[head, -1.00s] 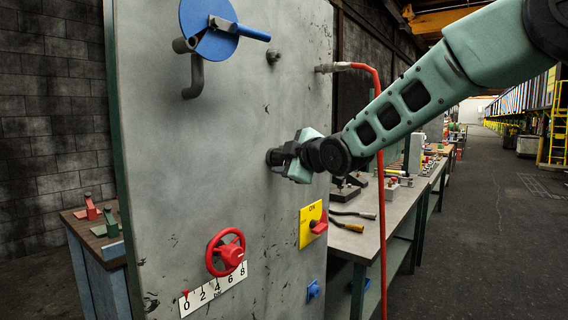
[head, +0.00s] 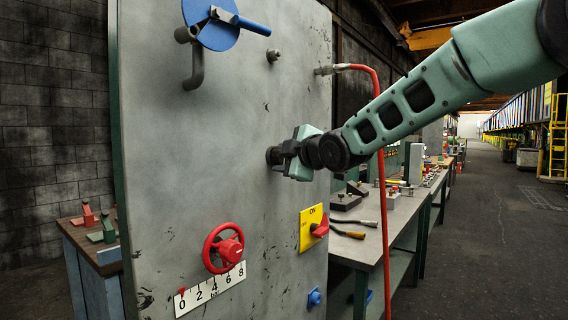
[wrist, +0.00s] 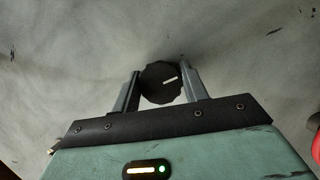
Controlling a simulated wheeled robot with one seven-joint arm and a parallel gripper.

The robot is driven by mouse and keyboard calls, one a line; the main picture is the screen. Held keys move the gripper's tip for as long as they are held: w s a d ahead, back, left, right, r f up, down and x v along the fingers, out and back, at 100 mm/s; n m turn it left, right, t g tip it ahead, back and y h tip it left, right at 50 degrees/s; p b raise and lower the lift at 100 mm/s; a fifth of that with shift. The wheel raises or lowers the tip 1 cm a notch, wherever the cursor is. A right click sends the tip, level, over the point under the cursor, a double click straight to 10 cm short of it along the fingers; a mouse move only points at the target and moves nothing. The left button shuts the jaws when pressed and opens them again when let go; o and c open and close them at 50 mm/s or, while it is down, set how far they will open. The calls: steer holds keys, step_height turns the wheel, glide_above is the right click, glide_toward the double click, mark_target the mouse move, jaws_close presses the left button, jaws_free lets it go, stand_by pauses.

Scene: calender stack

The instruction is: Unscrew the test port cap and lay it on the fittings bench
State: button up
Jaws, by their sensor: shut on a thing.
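The test port cap is a dark, faceted round knob (wrist: 160,84) with a white mark on its face, set against the grey panel in the wrist view. In the head view its dark edge (head: 272,157) shows at the panel face, mostly hidden by my gripper (head: 286,157). My gripper's two fingers are shut on the cap, one on each side. A workbench (head: 397,220) with tools and fittings stands behind the panel at right. A smaller bench (head: 112,262) with red and green pieces stands at left. I cannot tell which is the fittings bench.
The upright grey panel (head: 225,120) carries a blue disc with a handle (head: 210,22), a red handwheel (head: 223,248) above a scale, and a yellow switch plate (head: 312,228). A red hose (head: 380,150) hangs at its right edge. The aisle at far right is open.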

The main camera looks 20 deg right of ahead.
steer(key=shift+n+t+b, duration=0.5)
steer(key=shift+n+b, duration=0.4)
steer(key=shift+b, duration=2.4)
steer(key=shift+r+b, duration=0.1)
steer(key=shift+b, duration=0.25)
steer(key=shift+b, duration=0.6)
steer(key=shift+n+t+b, duration=0.5)
steer(key=shift+n+b, duration=0.6)
steer(key=shift+b, duration=1.25)
steer(key=shift+n+b, duration=0.7)
steer(key=shift+b, duration=1.1)
steer(key=shift+s+d+p, duration=0.3)
steer(key=shift+s+p, duration=0.05)
steer(key=shift+p, duration=0.05)
steer(key=shift+s+d, duration=0.2)
steer(key=shift+s, duration=0.1)
steer(key=shift+s+d+p, duration=0.25)
steer(key=shift+s+p, duration=0.05)
